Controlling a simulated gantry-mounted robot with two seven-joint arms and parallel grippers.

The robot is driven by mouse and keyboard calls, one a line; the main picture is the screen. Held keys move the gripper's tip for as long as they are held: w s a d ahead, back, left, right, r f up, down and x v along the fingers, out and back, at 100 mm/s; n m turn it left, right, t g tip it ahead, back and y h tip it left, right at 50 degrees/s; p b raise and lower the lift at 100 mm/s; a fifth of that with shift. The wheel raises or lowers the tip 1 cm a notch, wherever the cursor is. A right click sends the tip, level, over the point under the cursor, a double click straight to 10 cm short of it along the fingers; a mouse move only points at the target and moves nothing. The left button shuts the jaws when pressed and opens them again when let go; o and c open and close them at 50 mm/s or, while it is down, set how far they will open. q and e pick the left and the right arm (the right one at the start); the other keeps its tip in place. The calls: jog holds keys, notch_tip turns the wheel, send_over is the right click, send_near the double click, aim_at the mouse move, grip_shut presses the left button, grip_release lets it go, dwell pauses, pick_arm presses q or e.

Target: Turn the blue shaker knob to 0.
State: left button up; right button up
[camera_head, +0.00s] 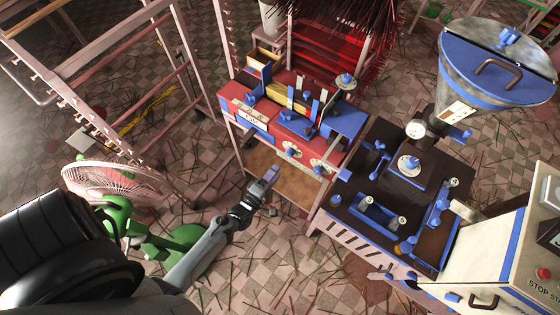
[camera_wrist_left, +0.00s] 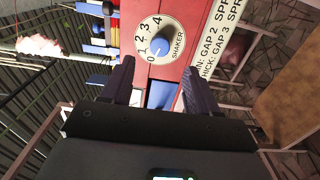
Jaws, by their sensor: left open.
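The blue shaker knob (camera_wrist_left: 157,48) sits at the centre of a round white dial marked 0 to 4 and labelled SHAKER, in the left wrist view. The dial is on the red panel of the machine (camera_head: 297,125), ahead of the fingertips. Which number the knob points at is too small to tell. My left gripper (camera_wrist_left: 158,78) is open and empty, its dark fingers apart and short of the dial. In the head view the left gripper (camera_head: 270,177) is in front of and below the red machine. My right gripper is not in view.
A white label (camera_wrist_left: 222,35) with gap settings is beside the dial. A dark machine top (camera_head: 385,200) with blue levers stands to the right, under a metal hopper (camera_head: 495,65). A pink fan (camera_head: 115,185) and a wooden rack are at the left. Sticks litter the floor.

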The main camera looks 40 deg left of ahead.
pick_arm(q)
jog(key=shift+s+d, duration=0.15)
jog(key=shift+s, duration=0.7)
